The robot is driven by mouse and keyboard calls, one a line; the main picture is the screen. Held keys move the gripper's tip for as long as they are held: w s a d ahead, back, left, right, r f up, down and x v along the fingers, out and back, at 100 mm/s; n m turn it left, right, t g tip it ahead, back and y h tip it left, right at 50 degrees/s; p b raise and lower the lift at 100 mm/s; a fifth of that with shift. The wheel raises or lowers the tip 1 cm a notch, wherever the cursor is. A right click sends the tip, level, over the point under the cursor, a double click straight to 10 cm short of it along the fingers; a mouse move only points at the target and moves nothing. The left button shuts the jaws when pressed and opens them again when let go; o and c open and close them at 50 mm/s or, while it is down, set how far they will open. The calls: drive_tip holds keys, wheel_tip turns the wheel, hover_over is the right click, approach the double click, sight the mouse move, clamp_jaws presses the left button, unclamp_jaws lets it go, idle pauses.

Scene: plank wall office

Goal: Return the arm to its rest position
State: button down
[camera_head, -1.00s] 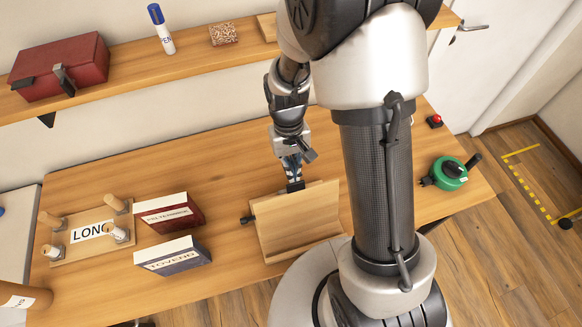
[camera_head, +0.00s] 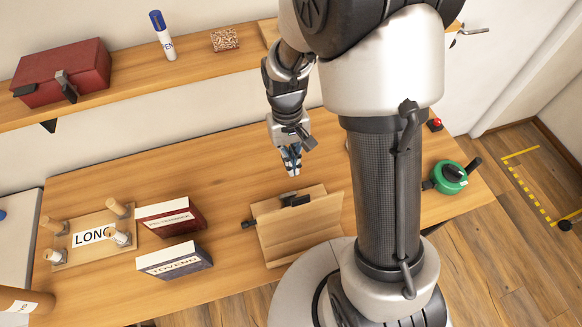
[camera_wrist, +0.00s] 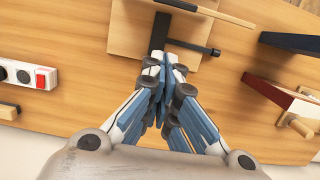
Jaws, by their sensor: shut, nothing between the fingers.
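My gripper (camera_head: 293,174) is shut and empty. In the head view it hangs above the desk, just behind the wooden stand (camera_head: 299,233), apart from it. In the wrist view my gripper's fingers (camera_wrist: 165,62) meet in the middle, with the stand (camera_wrist: 135,27) beyond the tips. A black clip (camera_head: 295,200) sits on the stand's upper edge, and a black knob (camera_head: 249,223) sticks out at its left side. My arm hides part of the desk to the right.
On the desk (camera_head: 120,172) are a red book (camera_head: 172,217), a dark book (camera_head: 176,262), a pegged board (camera_head: 70,257) and a green round device (camera_head: 449,177). A shelf (camera_head: 120,95) above carries a red box (camera_head: 62,75), a marker (camera_head: 163,35) and a patterned block (camera_head: 225,40).

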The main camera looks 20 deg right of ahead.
drive_tip(key=r, duration=0.2)
drive_tip(key=s+r, duration=0.1)
drive_tip(key=r, duration=0.2)
drive_tip(key=shift+s+r+p, duration=0.25)
drive_tip(key=shift+r+p, duration=0.1)
drive_tip(key=s+r+t+b, duration=0.3)
drive_tip(key=s+r+b, duration=0.1)
drive_tip(key=s, duration=0.3)
drive_tip(key=s+r+t+b, duration=0.3)
drive_tip(key=s+r+b, duration=0.1)
drive_tip(key=s, duration=0.3)
drive_tip(key=shift+d+t+b, duration=0.3)
drive_tip(key=shift+d+b, duration=0.15)
drive_tip(key=shift+b, duration=0.2)
drive_tip(key=shift+f, duration=0.1)
